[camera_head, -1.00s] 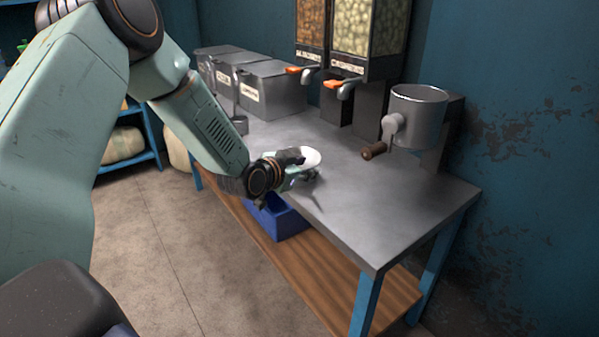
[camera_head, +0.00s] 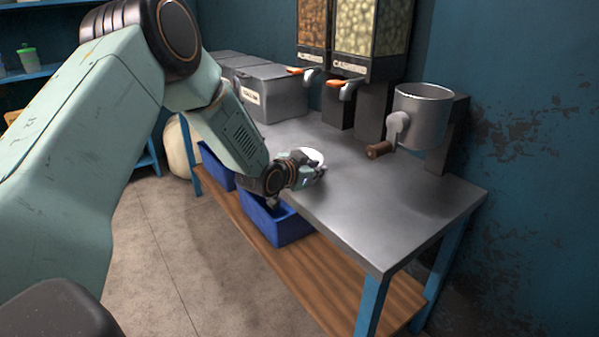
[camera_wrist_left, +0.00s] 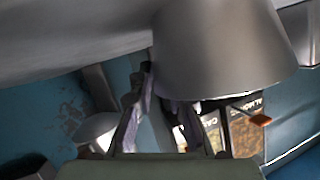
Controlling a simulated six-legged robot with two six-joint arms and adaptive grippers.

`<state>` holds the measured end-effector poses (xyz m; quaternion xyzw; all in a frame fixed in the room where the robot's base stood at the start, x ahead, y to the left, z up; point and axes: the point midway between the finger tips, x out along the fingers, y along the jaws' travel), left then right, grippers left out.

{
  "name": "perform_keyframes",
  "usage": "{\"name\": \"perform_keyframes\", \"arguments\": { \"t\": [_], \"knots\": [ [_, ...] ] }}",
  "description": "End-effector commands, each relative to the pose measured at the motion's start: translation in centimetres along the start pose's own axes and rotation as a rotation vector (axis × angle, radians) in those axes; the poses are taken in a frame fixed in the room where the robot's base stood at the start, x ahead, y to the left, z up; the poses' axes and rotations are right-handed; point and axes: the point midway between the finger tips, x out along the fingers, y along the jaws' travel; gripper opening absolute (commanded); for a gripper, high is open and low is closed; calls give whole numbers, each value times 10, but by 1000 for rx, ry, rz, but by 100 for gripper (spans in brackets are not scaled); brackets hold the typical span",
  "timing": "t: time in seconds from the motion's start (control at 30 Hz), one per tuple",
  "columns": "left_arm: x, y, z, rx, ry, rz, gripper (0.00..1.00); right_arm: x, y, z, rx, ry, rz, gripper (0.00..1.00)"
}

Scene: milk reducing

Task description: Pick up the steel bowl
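The steel bowl (camera_head: 314,155) stands on the metal table, a pale oval partly hidden behind my left gripper (camera_head: 316,174) in the head view. In the left wrist view, which appears upside down, the bowl (camera_wrist_left: 225,50) is a large grey cone close to the camera. My left gripper's fingers (camera_wrist_left: 168,105) are apart there. One finger lies along the bowl's side edge; the other's tip is hidden by the bowl at its rim. I cannot tell whether they touch it. My right gripper is not in view.
The metal table (camera_head: 385,215) is clear at its front right. A crank-handled steel pot (camera_head: 422,115) stands at the right, food dispensers (camera_head: 365,40) and lidded bins (camera_head: 275,92) behind. A blue crate (camera_head: 288,228) sits on the wooden shelf (camera_head: 350,285) below.

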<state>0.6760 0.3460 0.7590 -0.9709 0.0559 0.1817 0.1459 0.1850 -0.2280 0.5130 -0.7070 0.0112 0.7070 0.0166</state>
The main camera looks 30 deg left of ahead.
Motion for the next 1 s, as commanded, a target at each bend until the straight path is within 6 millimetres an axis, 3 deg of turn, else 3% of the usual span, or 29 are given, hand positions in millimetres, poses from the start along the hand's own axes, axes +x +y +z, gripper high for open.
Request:
{"name": "perform_keyframes", "arguments": {
  "t": [0.17,0.67,0.83,1.0],
  "knots": [
    [0,0,0,0,0,0,0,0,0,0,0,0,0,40],
    [0,-1,-1,0,2,-1,0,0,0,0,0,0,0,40],
    [-7,-6,-19,0,4,-2,0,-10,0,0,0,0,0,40],
    [-21,-16,-51,-2,5,-2,0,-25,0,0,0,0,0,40]
  ]
}}
